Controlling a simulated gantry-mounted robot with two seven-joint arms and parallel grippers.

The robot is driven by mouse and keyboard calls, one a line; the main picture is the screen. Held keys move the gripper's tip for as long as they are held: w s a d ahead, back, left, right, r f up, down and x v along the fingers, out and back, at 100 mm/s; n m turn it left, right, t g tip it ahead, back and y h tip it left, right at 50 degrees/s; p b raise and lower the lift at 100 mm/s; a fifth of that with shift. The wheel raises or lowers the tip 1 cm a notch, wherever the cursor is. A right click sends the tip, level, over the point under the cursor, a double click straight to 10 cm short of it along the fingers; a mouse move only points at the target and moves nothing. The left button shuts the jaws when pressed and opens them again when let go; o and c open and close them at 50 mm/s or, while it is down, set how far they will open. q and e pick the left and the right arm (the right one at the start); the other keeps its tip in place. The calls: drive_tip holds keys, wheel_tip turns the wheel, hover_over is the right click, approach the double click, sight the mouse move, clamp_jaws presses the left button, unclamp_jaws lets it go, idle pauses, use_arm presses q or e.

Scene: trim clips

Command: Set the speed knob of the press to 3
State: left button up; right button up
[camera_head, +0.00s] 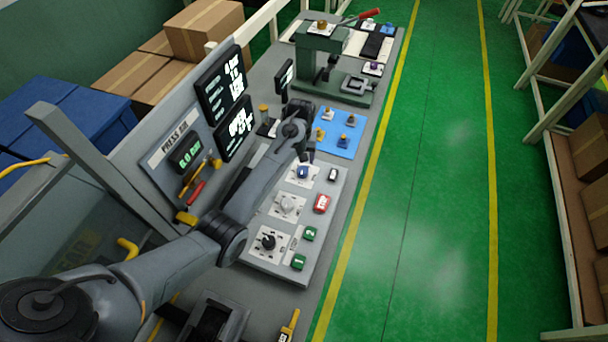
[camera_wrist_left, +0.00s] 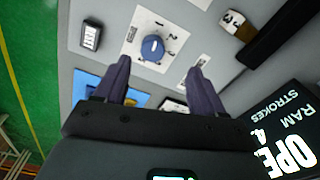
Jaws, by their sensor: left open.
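A blue knob (camera_head: 303,172) sits on a white dial plate at the far end of the grey control panel (camera_head: 318,250). In the left wrist view the blue knob (camera_wrist_left: 152,48) shows a pale pointer mark and small printed numbers around it; its exact setting is hard to read. My left gripper (camera_wrist_left: 159,67) is open, its two dark fingers on either side of the knob's near edge, with no contact visible. In the head view the left gripper (camera_head: 306,156) is just beyond the knob, partly hidden by its arm. My right gripper is not in view.
A grey knob (camera_head: 287,205), a black knob (camera_head: 268,242), a red button (camera_head: 322,203) and green buttons (camera_head: 310,233) share the panel. A blue mat (camera_head: 350,126) with small parts and a green press (camera_head: 325,65) stand beyond. Display screens (camera_head: 222,84) rise at left.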

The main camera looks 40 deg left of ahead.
sight(303, 169)
use_arm(q)
drive_tip(key=shift+n+h, duration=0.3)
drive_tip(key=shift+n, duration=0.2)
drive_tip(key=f, duration=0.3)
drive_tip(key=w+f+b, duration=0.1)
drive_tip(key=f, duration=0.2)
drive_tip(key=w+f, duration=0.1)
drive_tip(key=f, duration=0.3)
drive_tip(key=shift+w+a+b, duration=0.15)
drive_tip(key=shift+a+b, duration=0.2)
drive_tip(key=shift+b, duration=0.05)
drive_tip(key=shift+c, duration=0.4)
drive_tip(key=c, duration=1)
